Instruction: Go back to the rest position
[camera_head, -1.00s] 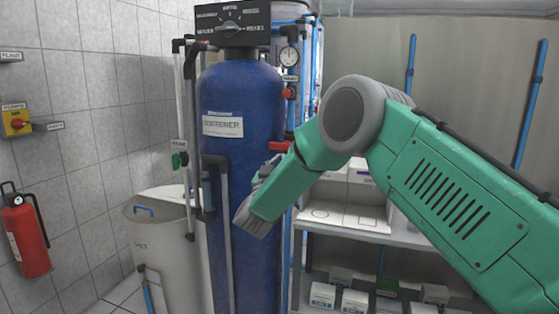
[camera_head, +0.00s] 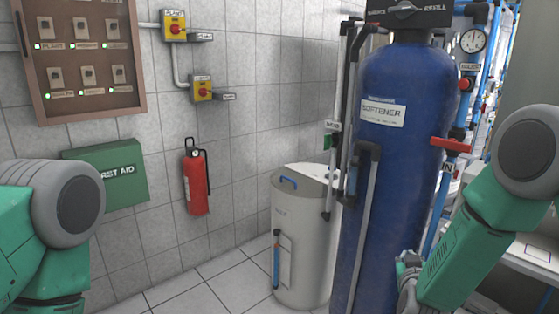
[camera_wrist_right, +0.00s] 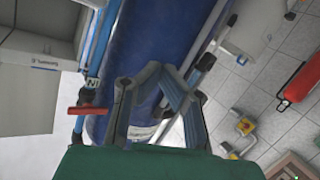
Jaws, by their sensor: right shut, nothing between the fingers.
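My right arm comes in from the right in the head view, green with a grey joint. My right gripper (camera_head: 406,284) is low in front of the blue softener tank (camera_head: 405,150), partly cut off by the arm link. In the right wrist view the two grey fingers of my right gripper (camera_wrist_right: 152,72) come together at the tips with nothing between them. The blue tank (camera_wrist_right: 165,30) fills the space beyond them. Part of my green left arm shows at the left edge of the head view, but its gripper is out of the picture.
A white bin (camera_head: 300,235) stands left of the tank. A fire extinguisher (camera_head: 196,180), a green first aid box (camera_head: 110,175) and a brown switch panel (camera_head: 85,60) are on the tiled wall. A red valve handle (camera_head: 450,144) is near my right arm. Floor between is clear.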

